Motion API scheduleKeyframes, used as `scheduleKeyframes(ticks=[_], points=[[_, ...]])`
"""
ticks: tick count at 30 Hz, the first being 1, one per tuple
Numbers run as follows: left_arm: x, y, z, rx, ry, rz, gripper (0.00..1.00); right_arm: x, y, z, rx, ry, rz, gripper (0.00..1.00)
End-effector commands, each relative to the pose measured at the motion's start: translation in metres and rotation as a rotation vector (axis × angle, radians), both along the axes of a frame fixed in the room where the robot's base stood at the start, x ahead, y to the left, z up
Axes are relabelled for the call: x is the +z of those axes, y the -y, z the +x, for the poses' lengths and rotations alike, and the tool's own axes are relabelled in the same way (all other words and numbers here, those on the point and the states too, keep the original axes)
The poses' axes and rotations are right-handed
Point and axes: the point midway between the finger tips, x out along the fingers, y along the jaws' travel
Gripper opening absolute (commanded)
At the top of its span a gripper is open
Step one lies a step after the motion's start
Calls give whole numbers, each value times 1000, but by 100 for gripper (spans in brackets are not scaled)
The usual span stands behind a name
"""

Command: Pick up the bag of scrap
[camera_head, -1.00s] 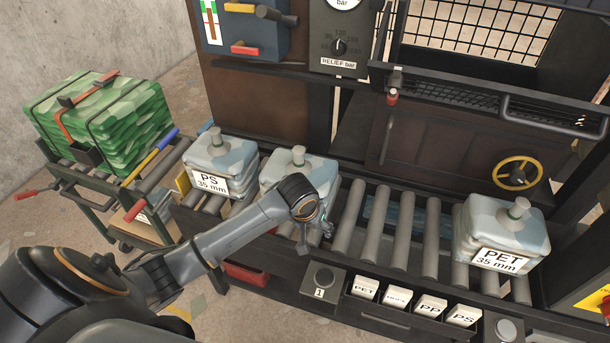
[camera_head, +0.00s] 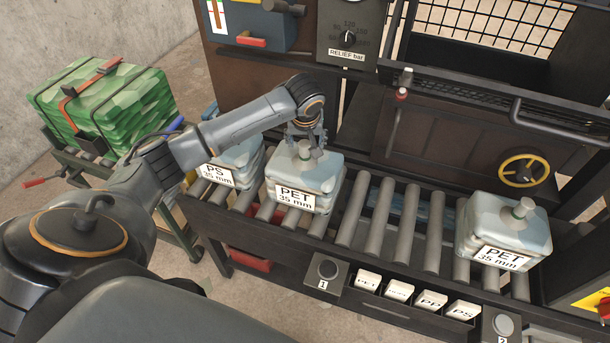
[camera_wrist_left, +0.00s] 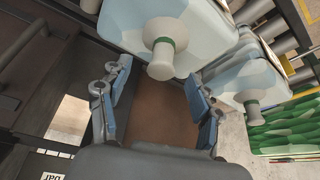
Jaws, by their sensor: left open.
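Three pale, bluish-white bags with capped necks sit on the roller conveyor: one labelled PS 35 mm (camera_head: 240,162) at left, one labelled PET 35 mm (camera_head: 308,180) in the middle, and another PET 35 mm bag (camera_head: 510,228) at right. My left gripper (camera_head: 306,140) is open at the middle bag's neck, partly covering its top. My right gripper is out of view.
A cart at left carries a strapped green stack (camera_head: 105,105). Behind the conveyor stands a dark machine with a yellow handwheel (camera_head: 522,170). Bare rollers (camera_head: 395,215) separate the middle and right bags. Label cards (camera_head: 400,290) sit in front.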

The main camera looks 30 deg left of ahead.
Motion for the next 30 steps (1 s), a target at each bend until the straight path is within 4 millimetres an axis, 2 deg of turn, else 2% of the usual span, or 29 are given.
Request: scheduleKeyframes(ticks=[7, 11, 15, 24, 26, 30], points=[[-16, -6, 5, 1, -3, 1, 64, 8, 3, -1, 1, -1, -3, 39], [-33, -13, 11, 1, -3, 1, 64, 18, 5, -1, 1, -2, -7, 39], [-50, -15, 17, -1, -1, 0, 64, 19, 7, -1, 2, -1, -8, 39], [-56, -16, 19, -2, 2, 1, 64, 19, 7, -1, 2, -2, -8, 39], [-55, -16, 18, -2, 2, 1, 54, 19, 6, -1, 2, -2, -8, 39], [-55, -16, 18, -1, 2, 1, 25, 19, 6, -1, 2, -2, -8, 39]])
